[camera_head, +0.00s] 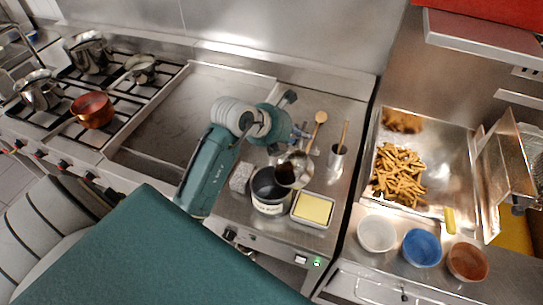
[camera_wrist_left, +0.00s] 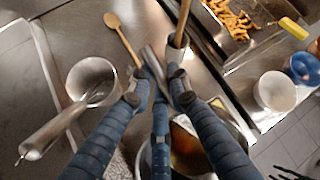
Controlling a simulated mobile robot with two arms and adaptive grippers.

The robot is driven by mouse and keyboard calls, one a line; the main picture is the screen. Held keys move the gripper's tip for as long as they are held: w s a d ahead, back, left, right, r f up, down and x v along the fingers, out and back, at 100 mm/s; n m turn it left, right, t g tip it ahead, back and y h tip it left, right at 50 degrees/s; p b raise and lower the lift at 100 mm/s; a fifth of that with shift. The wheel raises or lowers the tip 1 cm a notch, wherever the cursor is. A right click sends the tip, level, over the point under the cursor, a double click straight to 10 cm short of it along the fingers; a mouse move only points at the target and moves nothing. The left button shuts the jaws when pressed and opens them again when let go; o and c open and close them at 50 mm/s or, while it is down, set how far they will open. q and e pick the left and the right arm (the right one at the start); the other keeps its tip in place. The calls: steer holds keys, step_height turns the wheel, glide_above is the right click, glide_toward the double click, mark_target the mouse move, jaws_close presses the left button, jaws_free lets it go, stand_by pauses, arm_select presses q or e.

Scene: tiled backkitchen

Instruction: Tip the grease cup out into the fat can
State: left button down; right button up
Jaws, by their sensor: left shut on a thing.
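My left gripper (camera_head: 301,137) is shut on the handle of the metal grease cup (camera_head: 300,160). It holds the cup over the right side of the fat can (camera_head: 268,205), a grey pot with a pale label. Dark grease shows in the cup, gathered toward its lower left side, and the cup looks tilted toward the can. In the left wrist view, the fingers (camera_wrist_left: 160,85) partly cover the cup, and amber grease (camera_wrist_left: 187,150) shows between them. The can (camera_wrist_left: 143,162) is mostly hidden there. I cannot tell whether grease is running out. My right gripper is not in view.
Bowls (camera_head: 422,248) and fries (camera_head: 400,172) are on the right.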

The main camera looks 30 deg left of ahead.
arm_select(q)
steer(key=shift+s+a+r+n+t+h, duration=0.25)
steer(key=shift+s+a+n+t+h, duration=0.15)
steer(key=shift+s+a+t+h, duration=0.35)
steer(key=shift+w+a+f+t+h, duration=0.1)
steer(key=shift+w+a+t+h, duration=0.05)
steer(key=shift+t+h, duration=0.1)
steer(key=shift+s+a+r+h, duration=0.2)
steer(key=shift+a+h, duration=0.05)
steer(key=shift+h, duration=0.05)
